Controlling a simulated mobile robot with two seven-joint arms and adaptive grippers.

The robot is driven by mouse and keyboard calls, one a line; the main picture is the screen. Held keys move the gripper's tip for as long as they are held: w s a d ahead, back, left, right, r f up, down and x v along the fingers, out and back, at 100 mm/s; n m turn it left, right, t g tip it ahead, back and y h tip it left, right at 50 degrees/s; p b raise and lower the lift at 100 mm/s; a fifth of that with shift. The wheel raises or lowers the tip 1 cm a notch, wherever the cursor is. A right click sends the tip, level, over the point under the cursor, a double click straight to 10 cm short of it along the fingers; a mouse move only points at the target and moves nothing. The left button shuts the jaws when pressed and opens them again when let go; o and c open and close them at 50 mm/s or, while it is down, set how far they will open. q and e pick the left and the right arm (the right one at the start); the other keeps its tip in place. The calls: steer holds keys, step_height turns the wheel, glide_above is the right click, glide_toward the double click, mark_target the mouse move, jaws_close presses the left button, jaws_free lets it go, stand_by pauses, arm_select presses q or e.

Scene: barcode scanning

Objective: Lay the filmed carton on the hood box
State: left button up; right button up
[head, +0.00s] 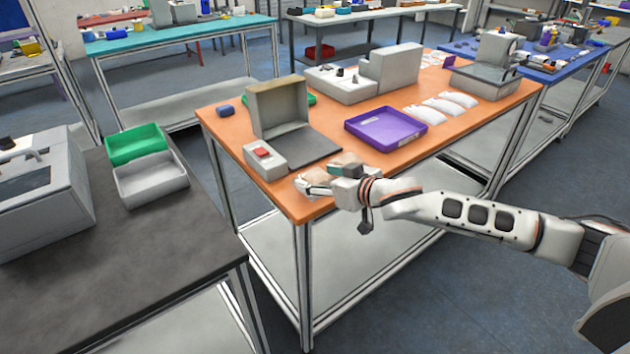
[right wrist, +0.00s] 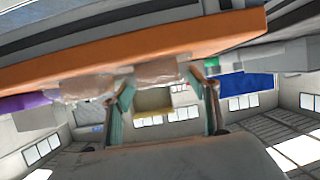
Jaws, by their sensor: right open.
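A pale brown carton (head: 347,159), with what looks like clear film on it, lies on the orange table (head: 300,207) near its front edge. In the right wrist view, which is upside down, two brownish film-like shapes show, one at the middle (right wrist: 155,69) and one further left (right wrist: 85,87); I cannot tell which is the carton. The grey hood box (head: 265,157), with a red button and a raised tan hood (head: 280,106), stands just behind. My left gripper is out of view.
A purple tray (head: 386,129) lies right of the hood box, with several white packets (head: 440,106) beyond it. A grey machine (head: 370,75) stands behind. A dark table (head: 150,235) with green and grey bins (head: 150,180) is at the left, across a gap.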

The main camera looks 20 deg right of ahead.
steer(key=shift+x, duration=1)
steer(key=shift+r, duration=0.1)
steer(key=c, duration=1.3)
steer(key=shift+o, duration=0.2)
